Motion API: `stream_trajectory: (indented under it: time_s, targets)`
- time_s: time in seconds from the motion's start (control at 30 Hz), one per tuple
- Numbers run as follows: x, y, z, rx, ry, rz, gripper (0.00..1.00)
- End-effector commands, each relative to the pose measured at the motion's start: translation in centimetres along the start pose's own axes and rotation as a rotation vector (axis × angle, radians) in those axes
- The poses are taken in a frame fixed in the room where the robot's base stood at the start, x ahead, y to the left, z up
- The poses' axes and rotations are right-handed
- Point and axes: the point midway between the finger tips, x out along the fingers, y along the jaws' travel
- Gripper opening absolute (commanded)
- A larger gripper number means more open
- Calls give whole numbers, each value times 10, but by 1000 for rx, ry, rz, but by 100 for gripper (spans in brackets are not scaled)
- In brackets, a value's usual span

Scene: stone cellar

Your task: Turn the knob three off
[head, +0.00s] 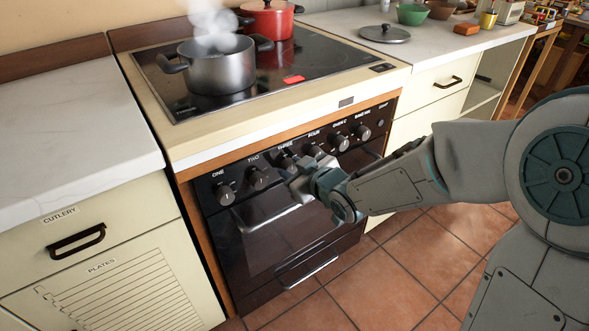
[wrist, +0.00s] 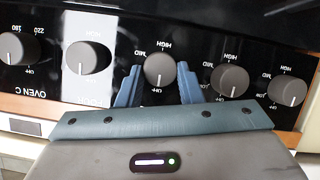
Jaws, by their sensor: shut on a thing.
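Knob three (wrist: 158,70) is a round grey dial in a row on the black oven front; its label THREE shows in the head view. My gripper (head: 297,172) is at this knob and hides part of it. In the wrist view my two blue fingers (wrist: 158,84) stand on either side of the knob, shut on it. The knob's pale pointer line points down in the wrist view, toward the side where its neighbours carry OFF. Its own OFF mark is hard to read. HIGH and MID stand above it.
Knob two (head: 258,178) and knob four (head: 315,152) sit close on either side. A steaming grey pot (head: 222,68) and a red pot (head: 270,18) stand on the hob (head: 330,62). An oven handle (head: 306,262) juts out below. Tiled floor lies clear in front.

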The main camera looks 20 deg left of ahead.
Motion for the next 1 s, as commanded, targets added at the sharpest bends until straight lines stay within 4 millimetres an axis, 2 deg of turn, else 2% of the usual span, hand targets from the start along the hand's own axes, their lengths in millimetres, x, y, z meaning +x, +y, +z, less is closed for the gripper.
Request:
stream_trajectory:
  time_s: [0.03, 0.1, 0.47, 0.67, 0.87, 1.0]
  targets:
    - [0, -1, 1, -2, -2, -2, 36]
    - [0, -1, 1, -2, -1, -2, 55]
    - [-4, 0, -1, -2, 0, 0, 55]
    - [-35, 2, -4, -2, -2, 2, 55]
    - [-85, 2, -5, -3, -3, 3, 55]
    - [-88, 0, 2, -6, 11, -1, 55]
